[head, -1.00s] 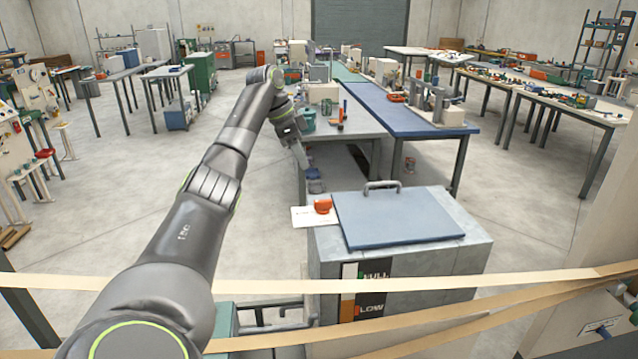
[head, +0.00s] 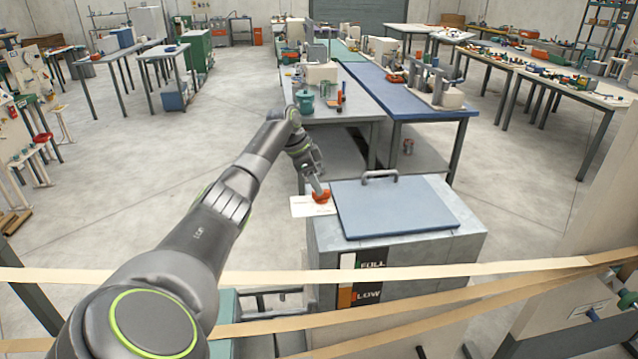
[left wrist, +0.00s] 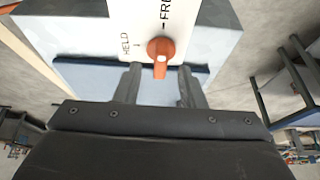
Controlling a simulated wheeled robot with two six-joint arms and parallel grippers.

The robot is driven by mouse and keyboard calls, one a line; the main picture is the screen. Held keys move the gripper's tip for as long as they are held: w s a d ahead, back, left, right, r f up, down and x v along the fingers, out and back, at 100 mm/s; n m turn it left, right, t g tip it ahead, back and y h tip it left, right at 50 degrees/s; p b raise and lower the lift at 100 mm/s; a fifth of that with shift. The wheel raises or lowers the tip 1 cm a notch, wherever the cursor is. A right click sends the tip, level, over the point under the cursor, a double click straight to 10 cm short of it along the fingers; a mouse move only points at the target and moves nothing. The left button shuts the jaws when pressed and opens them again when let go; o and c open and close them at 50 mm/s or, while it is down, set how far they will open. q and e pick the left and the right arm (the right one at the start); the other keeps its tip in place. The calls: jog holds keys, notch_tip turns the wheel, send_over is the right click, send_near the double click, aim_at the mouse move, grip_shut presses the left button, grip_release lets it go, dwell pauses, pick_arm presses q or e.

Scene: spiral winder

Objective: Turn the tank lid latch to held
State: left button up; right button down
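The latch is an orange round knob (left wrist: 161,50) with a lighter raised grip, on a white plate (left wrist: 183,12) marked HELD to the left and FREE above. The grip runs up and down in the left wrist view; which mark it indicates is not certain. In the head view the knob (head: 321,196) sits at the tank's back left corner, beside the blue-grey lid (head: 395,210), which lies closed. My left gripper (left wrist: 160,70) is open, its fingers apart on either side of the knob's lower part; contact is not visible. My right gripper is not in view.
The grey tank (head: 450,245) has a FULL/LOW gauge (head: 368,280) on its front and a handle (head: 380,175) on its lid. Cream bands (head: 450,272) cross the near foreground. A grey workbench (head: 350,105) with tools stands behind the tank.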

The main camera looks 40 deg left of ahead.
pick_arm(q)
jog(key=shift+x, duration=1.05)
jog(key=shift+w+f, duration=0.1)
jog(key=shift+f, duration=0.25)
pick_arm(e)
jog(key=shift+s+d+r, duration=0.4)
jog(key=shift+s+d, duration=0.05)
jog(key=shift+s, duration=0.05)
pick_arm(q)
grip_shut()
jog(key=shift+r+p, duration=0.1)
jog(key=shift+p, duration=0.2)
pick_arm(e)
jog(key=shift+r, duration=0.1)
